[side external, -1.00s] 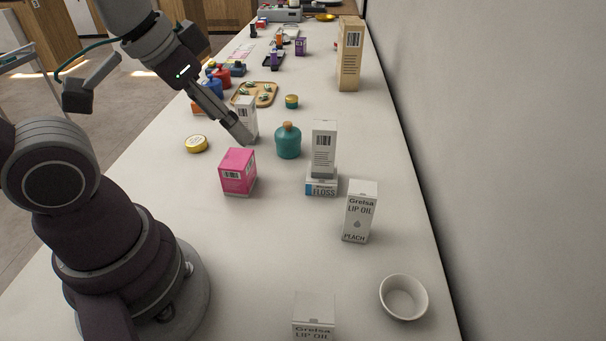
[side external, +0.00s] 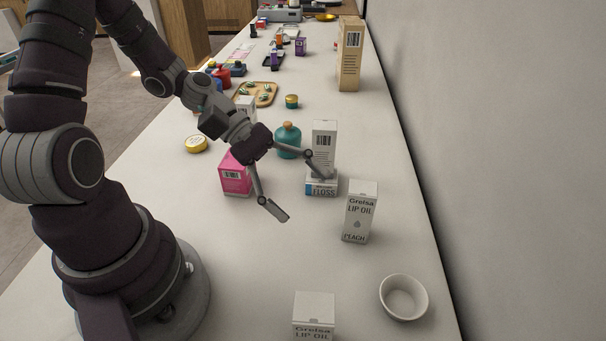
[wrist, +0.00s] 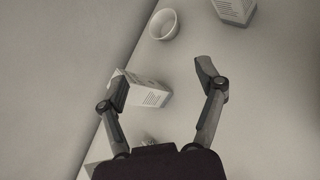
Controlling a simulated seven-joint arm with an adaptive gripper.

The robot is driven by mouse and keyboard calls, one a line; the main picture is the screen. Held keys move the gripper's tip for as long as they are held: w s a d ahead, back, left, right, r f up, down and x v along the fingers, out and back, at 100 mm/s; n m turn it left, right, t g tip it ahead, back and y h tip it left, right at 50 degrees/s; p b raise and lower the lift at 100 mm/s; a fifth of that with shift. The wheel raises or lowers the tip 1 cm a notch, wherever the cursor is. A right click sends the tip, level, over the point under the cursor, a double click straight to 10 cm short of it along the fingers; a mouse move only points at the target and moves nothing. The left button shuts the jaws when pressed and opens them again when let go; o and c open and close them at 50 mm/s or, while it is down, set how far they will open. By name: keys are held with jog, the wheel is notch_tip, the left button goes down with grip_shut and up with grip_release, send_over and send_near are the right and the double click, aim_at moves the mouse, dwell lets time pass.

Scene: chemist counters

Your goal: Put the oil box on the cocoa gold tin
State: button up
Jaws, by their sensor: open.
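A white lip oil box marked peach (side external: 360,215) stands upright on the counter, right of centre in the side view. In the wrist view the oil box (wrist: 148,92) lies beyond and between my fingers, partly overlapped by the left one. My gripper (side external: 303,193) is open and empty, spread left of this box; it also shows in the wrist view (wrist: 163,78). A second lip oil box (side external: 314,315) stands at the front edge of the picture; its lower part is cut off. A round gold-lidded tin (side external: 196,144) sits left of the pink box, with nothing on it.
A white box (side external: 325,142) stands on a floss box (side external: 321,190), close to one fingertip. A pink box (side external: 235,178) and teal bottle (side external: 288,138) are behind my gripper. A white bowl (side external: 404,297) is at front right. A wall borders the right side.

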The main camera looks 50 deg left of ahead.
jog(key=w+a+r+n+t+h, duration=0.25)
jog(key=w+r+n+t, duration=0.2)
jog(key=n+t, duration=0.35)
jog(key=n, duration=0.2)
send_near(363, 188)
jog(key=x, duration=0.3)
jog(key=shift+h, duration=0.25)
jog(key=x, duration=0.4)
jog(key=f+x, duration=0.1)
jog(key=x, duration=0.2)
jog(key=shift+w, duration=0.1)
jog(key=shift+r, duration=0.1)
jog(key=c, duration=1.2)
jog(key=shift+c, duration=0.2)
jog(key=r, duration=1)
jog(key=shift+a, duration=0.3)
jog(key=a+r+n+t+y, duration=0.5)
jog(key=a+r+n+y, duration=0.1)
jog(key=a+r+y, duration=0.1)
jog(key=shift+w+a+r+n+t+y, duration=0.35)
jog(key=shift+a+y, duration=0.55)
jog(key=shift+a, duration=0.3)
